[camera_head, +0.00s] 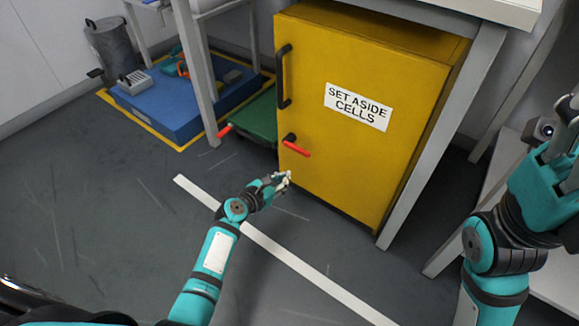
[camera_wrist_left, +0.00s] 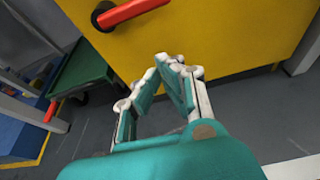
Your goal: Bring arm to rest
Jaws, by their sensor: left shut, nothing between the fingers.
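My left gripper (camera_head: 283,181) is in front of the lower left part of a yellow cabinet (camera_head: 345,180), just below its red handle (camera_head: 296,148). It is shut and empty, and its fingertips (camera_wrist_left: 170,62) meet in the left wrist view. No contact with the cabinet door can be made out. My left arm reaches up from the bottom of the head view. My right arm is raised at the right edge, and its fingertips are not in view.
The cabinet, labelled "SET ASIDE CELLS", is closed and stands under a table. A green cart (camera_head: 258,118) is left of it. A blue platform (camera_head: 165,103) with tools and a grey bin (camera_head: 110,48) stand further left. A white floor line (camera_head: 290,257) crosses open floor.

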